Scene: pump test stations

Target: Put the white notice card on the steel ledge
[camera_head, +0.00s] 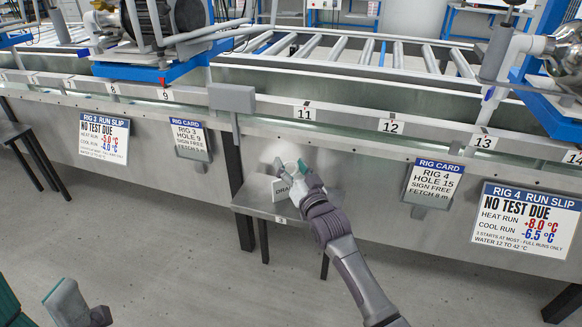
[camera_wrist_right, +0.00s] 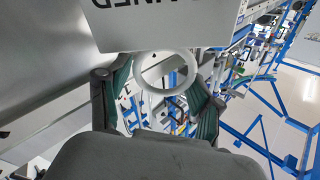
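The white notice card (camera_head: 281,190) is at the small steel ledge (camera_head: 252,199) in front of the bench. Its dark letters begin "DRA" in the head view. The card's lower edge appears at the ledge surface, but contact is hard to confirm. In the right wrist view the card (camera_wrist_right: 170,22) fills the top centre, with a white ring (camera_wrist_right: 165,72) below it. My right gripper (camera_head: 290,166) is above the ledge, its fingers (camera_wrist_right: 165,82) against both sides of the ring. My left gripper (camera_head: 72,303) is low at the left, far from the card, its fingers only partly clear.
The bench front (camera_head: 340,170) stands behind the ledge. A blank grey plate (camera_head: 232,98) rises just left of my right gripper. Rig cards (camera_head: 190,137) (camera_head: 433,183) and run slips (camera_head: 104,138) (camera_head: 526,219) hang on the front. The floor (camera_head: 150,250) before the bench is clear.

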